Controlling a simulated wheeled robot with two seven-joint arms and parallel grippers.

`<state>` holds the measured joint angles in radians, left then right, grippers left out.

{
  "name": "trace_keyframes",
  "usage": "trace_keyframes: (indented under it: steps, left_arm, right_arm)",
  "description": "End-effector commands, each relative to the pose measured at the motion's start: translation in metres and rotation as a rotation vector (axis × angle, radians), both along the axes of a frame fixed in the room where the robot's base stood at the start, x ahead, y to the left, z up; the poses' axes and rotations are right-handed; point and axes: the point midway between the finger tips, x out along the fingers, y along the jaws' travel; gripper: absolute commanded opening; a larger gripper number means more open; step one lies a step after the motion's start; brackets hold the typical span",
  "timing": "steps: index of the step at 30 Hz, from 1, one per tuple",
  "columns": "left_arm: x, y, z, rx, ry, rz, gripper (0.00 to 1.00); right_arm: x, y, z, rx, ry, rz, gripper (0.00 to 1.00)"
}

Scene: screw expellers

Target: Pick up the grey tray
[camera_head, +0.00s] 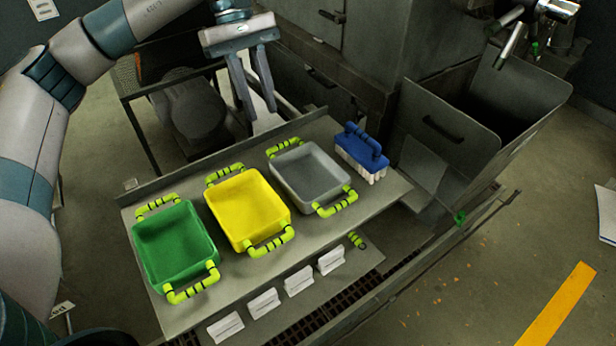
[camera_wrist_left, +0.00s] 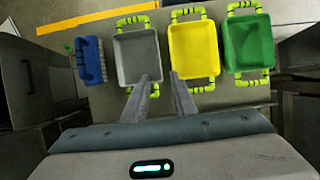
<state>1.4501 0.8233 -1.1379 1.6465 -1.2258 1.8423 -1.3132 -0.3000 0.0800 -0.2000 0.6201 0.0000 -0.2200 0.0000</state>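The grey tray (camera_head: 310,175) sits on the metal table, with a yellow-green handle at each end. It also shows in the left wrist view (camera_wrist_left: 137,58), left of the yellow tray. My left gripper (camera_head: 260,112) is open and empty above the table's back edge, behind the grey and yellow trays and apart from them. In the left wrist view its two fingers (camera_wrist_left: 158,82) point toward the gap between those trays, and one overlaps the grey tray's near handle.
The yellow tray (camera_head: 247,208) and green tray (camera_head: 174,246) stand left of the grey tray. A blue brush (camera_head: 362,150) with white bristles stands close on its right. Several white label holders (camera_head: 299,281) line a lower front ledge. A metal bin (camera_head: 450,125) stands at right.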

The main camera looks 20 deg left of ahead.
Motion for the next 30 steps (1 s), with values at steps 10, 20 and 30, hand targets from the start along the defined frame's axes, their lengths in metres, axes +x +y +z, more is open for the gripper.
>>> trace_keyframes:
  steps: [10,20,30]
  left_arm:
    - [0.000,0.000,-0.001,0.000,0.000,0.000,0.25]
    - [-0.007,-0.008,-0.022,0.001,0.003,-0.001,0.25]
    - [-0.021,-0.026,-0.076,0.001,0.004,-0.002,0.25]
  right_arm:
    - [0.000,0.000,0.000,0.000,0.000,0.000,0.31]
    - [0.000,0.000,0.013,0.000,0.000,0.000,0.31]
    - [0.000,0.001,0.041,0.001,0.000,0.000,0.31]
